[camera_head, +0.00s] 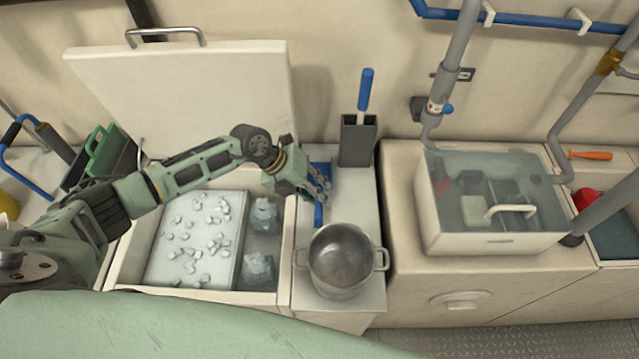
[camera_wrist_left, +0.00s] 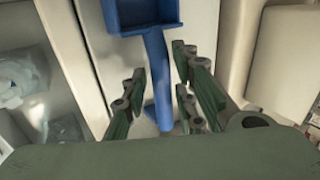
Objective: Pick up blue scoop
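The blue scoop (camera_head: 318,214) lies on the light counter between the ice bin and the pot. In the left wrist view its square pan is at the top and its handle (camera_wrist_left: 159,75) runs down the middle. My left gripper (camera_head: 324,187) is over the scoop and hides part of it in the head view. In the left wrist view my left gripper (camera_wrist_left: 162,88) has its fingers spread, one set on each side of the handle, with gaps showing. I cannot tell its exact height above the counter. My right gripper is not in view.
A steel pot (camera_head: 341,259) stands close in front of the scoop. A grey holder (camera_head: 358,140) with a blue-handled tool stands behind. The open ice bin (camera_head: 120,270) is at left, its raised lid (camera_head: 190,95) behind my arm. A clear-lidded box (camera_head: 495,240) is at right.

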